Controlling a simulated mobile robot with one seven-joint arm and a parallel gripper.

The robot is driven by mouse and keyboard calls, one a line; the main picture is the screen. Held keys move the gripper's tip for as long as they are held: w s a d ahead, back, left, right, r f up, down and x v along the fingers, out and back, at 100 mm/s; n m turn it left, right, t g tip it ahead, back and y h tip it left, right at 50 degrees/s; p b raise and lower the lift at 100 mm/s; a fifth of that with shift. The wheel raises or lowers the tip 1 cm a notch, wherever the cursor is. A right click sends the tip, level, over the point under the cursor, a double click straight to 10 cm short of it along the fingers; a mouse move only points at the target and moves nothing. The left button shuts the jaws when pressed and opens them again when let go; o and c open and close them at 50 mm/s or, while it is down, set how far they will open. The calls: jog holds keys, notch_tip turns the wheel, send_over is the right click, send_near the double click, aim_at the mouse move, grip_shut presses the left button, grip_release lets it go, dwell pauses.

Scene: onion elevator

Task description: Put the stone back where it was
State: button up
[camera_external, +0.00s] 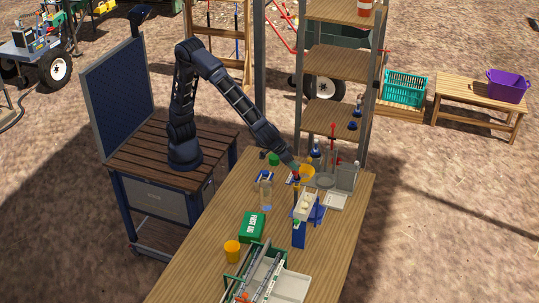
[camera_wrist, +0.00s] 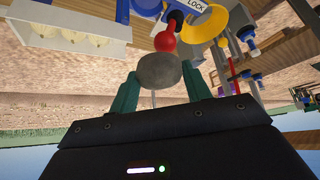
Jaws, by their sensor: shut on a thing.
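The grey rounded stone (camera_wrist: 157,72) sits between the teal fingers of my gripper (camera_wrist: 158,80) in the wrist view, and the gripper is shut on it. In the external view my gripper (camera_external: 295,169) is low over the far part of the wooden table, beside a yellow bowl (camera_external: 307,171). The stone is too small or hidden to make out there.
A tall shelf (camera_external: 342,60) rises behind.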

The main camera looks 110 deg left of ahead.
jog(key=s+a+f+n+g+y, duration=0.1)
jog(key=a+f+n, duration=0.15)
jog(key=a, duration=0.95)
jog(key=s+a+f+n+g, duration=0.1)
jog(key=s+a+f, duration=0.15)
jog(key=a, duration=1.05)
jog(key=shift+s+a+f+m+t, duration=0.25)
jog(key=shift+s+a+f, duration=2.3)
jog(key=shift+a, duration=2.45)
jog(key=shift+s+a+f+m+t, duration=0.2)
jog(key=shift+s+a+f, duration=1.45)
jog(key=shift+s+a, duration=2.6)
jog(key=shift+s+a+f+m+t, duration=0.25)
jog(key=shift+s+a+f, duration=1.9)
jog(key=shift+a, duration=3.65)
jog(key=shift+w+a+r+m+h, duration=0.7)
jog(key=shift+w+a+r+m, duration=0.8)
jog(key=shift+a+r, duration=2.2)
jog(key=shift+t, duration=0.4)
jog(key=w+a, duration=0.4)
jog(key=w, duration=0.1)
jog(key=w+a+f, duration=0.1)
jog(key=w+a, duration=0.3)
jog(key=w, duration=0.1)
jog(key=w+a, duration=0.4)
jog(key=w, duration=0.1)
jog(key=shift+f, duration=2.15)
